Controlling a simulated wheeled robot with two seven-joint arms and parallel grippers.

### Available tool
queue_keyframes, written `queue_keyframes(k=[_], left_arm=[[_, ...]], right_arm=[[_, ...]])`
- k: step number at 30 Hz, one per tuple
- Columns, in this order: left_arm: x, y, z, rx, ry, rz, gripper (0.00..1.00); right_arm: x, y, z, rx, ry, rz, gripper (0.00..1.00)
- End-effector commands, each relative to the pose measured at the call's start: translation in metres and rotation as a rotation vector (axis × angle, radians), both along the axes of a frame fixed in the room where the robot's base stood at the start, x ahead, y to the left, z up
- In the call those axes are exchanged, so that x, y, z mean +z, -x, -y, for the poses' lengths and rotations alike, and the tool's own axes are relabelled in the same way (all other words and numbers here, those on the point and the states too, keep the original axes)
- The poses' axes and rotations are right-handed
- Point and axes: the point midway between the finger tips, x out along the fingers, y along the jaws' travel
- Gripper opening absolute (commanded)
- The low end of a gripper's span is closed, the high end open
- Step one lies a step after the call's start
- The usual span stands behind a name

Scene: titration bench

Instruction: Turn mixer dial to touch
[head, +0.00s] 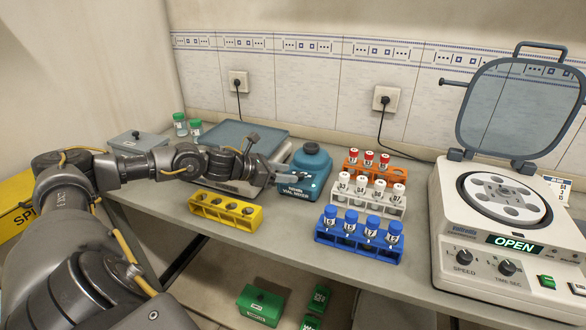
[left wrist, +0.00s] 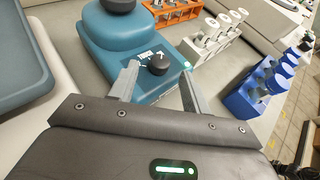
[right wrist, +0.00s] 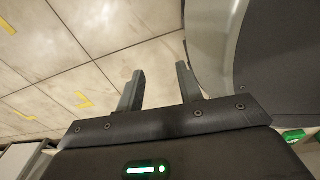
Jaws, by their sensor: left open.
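The blue vial mixer (head: 309,168) stands on the bench at the middle of the head view, with a dark round cup on top. In the left wrist view the mixer (left wrist: 122,42) shows its black dial (left wrist: 158,64) on the front face, with white markings beside it. My left gripper (head: 283,177) reaches in from the left at the mixer's front. In the left wrist view its open fingers (left wrist: 160,88) stand on either side of the dial, with space around the knob. My right gripper (right wrist: 160,85) is open and empty, seen only in the right wrist view, facing the tiled floor.
A yellow rack (head: 226,211) sits in front of my left gripper. Orange (head: 368,168), white (head: 366,198) and blue (head: 358,240) vial racks stand right of the mixer. A centrifuge (head: 500,235) with raised lid stands at the far right. A flat blue-topped device (head: 240,137) lies behind my arm.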

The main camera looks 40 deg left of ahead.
Motion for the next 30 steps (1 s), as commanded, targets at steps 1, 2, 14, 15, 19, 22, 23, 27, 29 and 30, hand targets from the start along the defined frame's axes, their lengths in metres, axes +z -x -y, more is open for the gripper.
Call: queue_keyframes(k=[1, 2, 14, 15, 19, 22, 23, 27, 29, 30], left_arm=[[0.002, -0.006, 0.004, -0.001, 0.004, 0.002, 0.48], [-0.001, -0.009, 0.005, 0.0, 0.005, 0.002, 0.48], [-0.012, -0.026, 0.013, 0.0, -0.001, 0.0, 0.48], [-0.012, -0.026, 0.013, 0.0, -0.001, 0.0, 0.48], [-0.012, -0.026, 0.013, 0.0, -0.001, 0.0, 0.48], [-0.012, -0.026, 0.013, 0.0, -0.001, 0.0, 0.36], [-0.012, -0.026, 0.013, 0.0, -0.001, 0.0, 0.32], [-0.012, -0.025, 0.013, 0.0, -0.001, 0.0, 0.14], [-0.012, -0.025, 0.013, 0.0, -0.001, 0.0, 0.06], [-0.012, -0.025, 0.013, 0.0, -0.001, 0.0, 0.03]], right_arm=[[0.006, 0.0, -0.003, -0.001, -0.004, 0.0, 0.36], [0.006, 0.0, -0.004, -0.001, -0.005, 0.0, 0.36], [0.009, 0.001, -0.011, -0.003, -0.015, 0.001, 0.36], [0.009, 0.001, -0.011, -0.003, -0.015, 0.001, 0.36], [0.009, 0.001, -0.011, -0.004, -0.015, 0.0, 0.36], [0.009, 0.001, -0.011, -0.004, -0.015, 0.0, 0.36], [0.009, 0.001, -0.011, -0.004, -0.015, 0.0, 0.36], [0.009, 0.001, -0.011, -0.004, -0.015, -0.001, 0.36], [0.009, 0.001, -0.011, -0.004, -0.015, -0.001, 0.36], [0.009, 0.002, -0.011, -0.004, -0.015, -0.001, 0.36]])
